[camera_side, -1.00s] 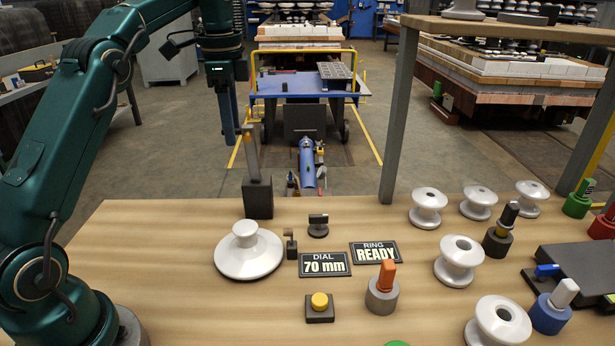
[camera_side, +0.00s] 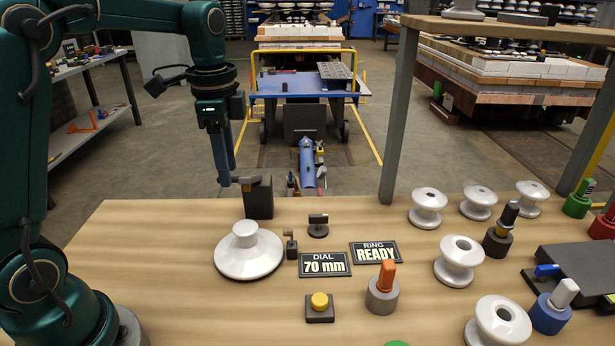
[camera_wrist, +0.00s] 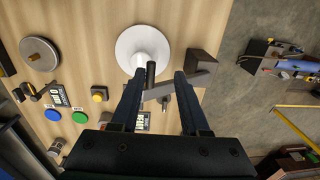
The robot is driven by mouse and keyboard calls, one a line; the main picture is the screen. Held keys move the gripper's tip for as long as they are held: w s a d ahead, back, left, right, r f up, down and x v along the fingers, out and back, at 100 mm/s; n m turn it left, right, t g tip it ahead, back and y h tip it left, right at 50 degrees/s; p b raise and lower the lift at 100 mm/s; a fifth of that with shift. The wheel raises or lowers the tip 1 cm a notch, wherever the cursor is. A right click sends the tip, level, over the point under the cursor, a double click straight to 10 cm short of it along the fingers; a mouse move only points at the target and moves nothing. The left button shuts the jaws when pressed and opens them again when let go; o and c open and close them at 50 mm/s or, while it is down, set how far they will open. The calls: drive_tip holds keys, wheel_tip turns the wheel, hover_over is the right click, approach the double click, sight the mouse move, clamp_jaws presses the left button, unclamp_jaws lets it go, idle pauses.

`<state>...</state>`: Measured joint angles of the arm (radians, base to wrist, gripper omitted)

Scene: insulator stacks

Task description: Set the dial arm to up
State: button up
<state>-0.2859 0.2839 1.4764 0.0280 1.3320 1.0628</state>
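The dial arm appears to be the grey bar (camera_side: 247,181) on a dark block (camera_side: 259,199) at the table's back edge. In the side view the bar lies roughly level, its free end toward the left. My gripper (camera_side: 227,181) points down just left of that end; I cannot tell whether they touch. In the wrist view my gripper (camera_wrist: 157,77) has its fingers wide apart, with the grey bar (camera_wrist: 185,83) crossing the gap between their tips and the dark block (camera_wrist: 204,61) at right. The gripper holds nothing visible.
A white insulator disc (camera_side: 247,255) stands in front of the block, beside a small dark stand (camera_side: 291,246). Cards read "DIAL 70 mm" (camera_side: 324,264) and "RING READY" (camera_side: 375,253). A yellow button (camera_side: 319,301) and an orange-handled knob (camera_side: 385,285) stand nearer. Several insulators fill the right.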

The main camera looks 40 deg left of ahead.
drive_tip(key=shift+t+y, duration=0.6)
drive_tip(key=shift+t, duration=0.1)
drive_tip(key=d+f, duration=0.1)
drive_tip(key=f, duration=0.1)
drive_tip(key=s+f, duration=0.1)
drive_tip(key=f, duration=0.1)
drive_tip(key=s+d+f, duration=0.1)
drive_tip(key=f, duration=0.1)
drive_tip(key=shift+s+d+f, duration=0.15)
drive_tip(key=shift+s+d, duration=0.1)
drive_tip(key=shift+d, duration=0.05)
drive_tip(key=s+d+r+n+t, duration=0.2)
drive_tip(key=s+d+r+t, duration=0.15)
drive_tip(key=s+r, duration=0.4)
drive_tip(key=s+d+n, duration=0.1)
drive_tip(key=n, duration=0.1)
drive_tip(key=s+d+f+n+h, duration=0.1)
drive_tip(key=n, duration=0.1)
drive_tip(key=s+n, duration=0.1)
drive_tip(key=n, duration=0.1)
drive_tip(key=shift+s+d+f+h, duration=0.1)
drive_tip(key=shift+d+f+h, duration=0.1)
drive_tip(key=shift+d+h, duration=0.15)
